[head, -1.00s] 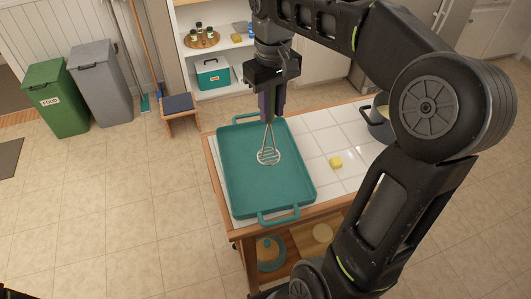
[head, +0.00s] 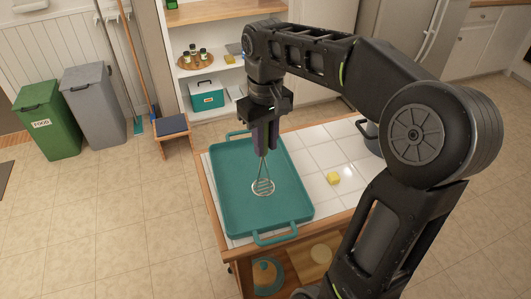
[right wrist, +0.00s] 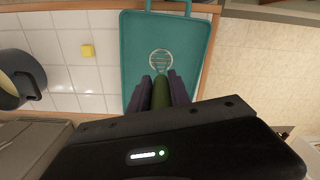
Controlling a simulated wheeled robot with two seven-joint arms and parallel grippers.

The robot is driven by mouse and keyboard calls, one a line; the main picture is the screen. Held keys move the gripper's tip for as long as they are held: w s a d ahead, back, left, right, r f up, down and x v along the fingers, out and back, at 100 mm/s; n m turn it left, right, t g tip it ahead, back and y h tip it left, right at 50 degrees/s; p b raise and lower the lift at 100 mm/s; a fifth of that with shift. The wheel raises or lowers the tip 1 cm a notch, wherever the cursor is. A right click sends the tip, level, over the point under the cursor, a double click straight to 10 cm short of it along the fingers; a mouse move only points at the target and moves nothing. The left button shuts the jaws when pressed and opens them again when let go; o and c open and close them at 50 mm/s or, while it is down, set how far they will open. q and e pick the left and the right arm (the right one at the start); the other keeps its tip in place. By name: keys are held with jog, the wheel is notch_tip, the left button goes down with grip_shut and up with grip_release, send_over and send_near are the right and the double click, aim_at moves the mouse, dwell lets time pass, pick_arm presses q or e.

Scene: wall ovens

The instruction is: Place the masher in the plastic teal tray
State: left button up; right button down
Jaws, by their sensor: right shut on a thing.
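The teal tray (head: 234,210) lies on the white tiled table top in the head view, and it also shows in the right wrist view (right wrist: 133,60). My right gripper (head: 264,150) is shut on the handle of the masher (head: 263,187). The masher hangs head down over the tray, its round slotted metal head lowest. In the right wrist view the masher head (right wrist: 161,62) shows over the tray floor, and its green handle is between the fingers (right wrist: 160,92). I cannot tell whether the head touches the tray. My left gripper is not in view.
A yellow block (head: 333,178) sits on the tiles right of the tray. A dark pot (head: 370,137) stands at the table's right end, partly behind my arm. A small stool (head: 172,130), two bins (head: 94,100) and a shelf (head: 215,65) stand behind. Tiles beside the yellow block are clear.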

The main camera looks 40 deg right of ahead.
aim_at(265, 158)
notch_tip(265, 158, down, 3)
jog(key=shift+f, duration=0.3)
jog(key=shift+f, duration=0.2)
jog(key=c, duration=1.2)
grip_release()
jog(key=shift+r, duration=0.15)
